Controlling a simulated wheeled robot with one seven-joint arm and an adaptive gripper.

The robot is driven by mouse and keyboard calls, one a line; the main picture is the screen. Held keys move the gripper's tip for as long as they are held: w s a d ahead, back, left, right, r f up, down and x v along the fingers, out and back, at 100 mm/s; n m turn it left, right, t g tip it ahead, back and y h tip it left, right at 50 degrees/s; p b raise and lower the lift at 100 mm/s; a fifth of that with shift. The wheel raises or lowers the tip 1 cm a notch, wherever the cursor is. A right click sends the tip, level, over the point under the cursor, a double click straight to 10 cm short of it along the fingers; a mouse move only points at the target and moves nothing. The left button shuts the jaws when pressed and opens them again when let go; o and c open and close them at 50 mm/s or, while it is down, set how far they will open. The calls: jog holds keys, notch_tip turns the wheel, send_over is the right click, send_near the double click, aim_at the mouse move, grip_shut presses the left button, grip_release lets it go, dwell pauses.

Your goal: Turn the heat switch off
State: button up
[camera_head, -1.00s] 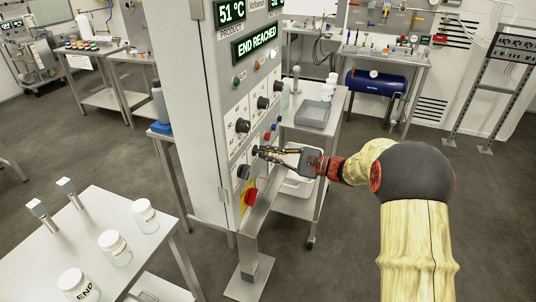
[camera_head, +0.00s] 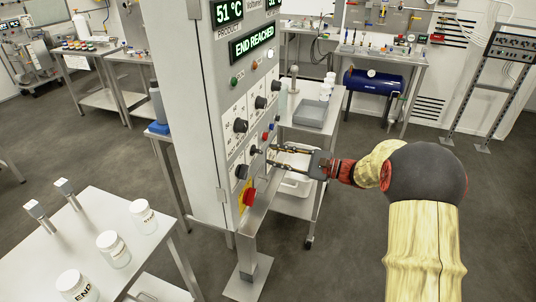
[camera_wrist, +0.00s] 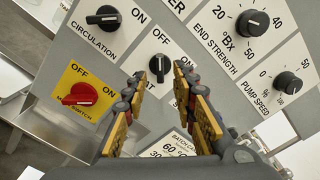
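The black heat switch knob (camera_wrist: 160,66) is on the grey control panel, with OFF and ON printed above it and its label partly hidden by a finger. My gripper (camera_wrist: 159,84) is open, with one fingertip on either side of this knob and visible gaps between. I cannot tell clearly which way the knob points. In the head view my gripper (camera_head: 268,156) reaches the panel's face from the right, and the dark knob (camera_head: 256,150) shows at its fingertips.
The black circulation knob (camera_wrist: 104,19) and red main switch (camera_wrist: 80,94) on a yellow plate lie left of the fingers. The end strength knob (camera_wrist: 252,22) and pump speed knob (camera_wrist: 288,82) lie right. A metal ledge (camera_head: 262,205) runs below the panel.

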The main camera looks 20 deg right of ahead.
jog(key=v, duration=0.8)
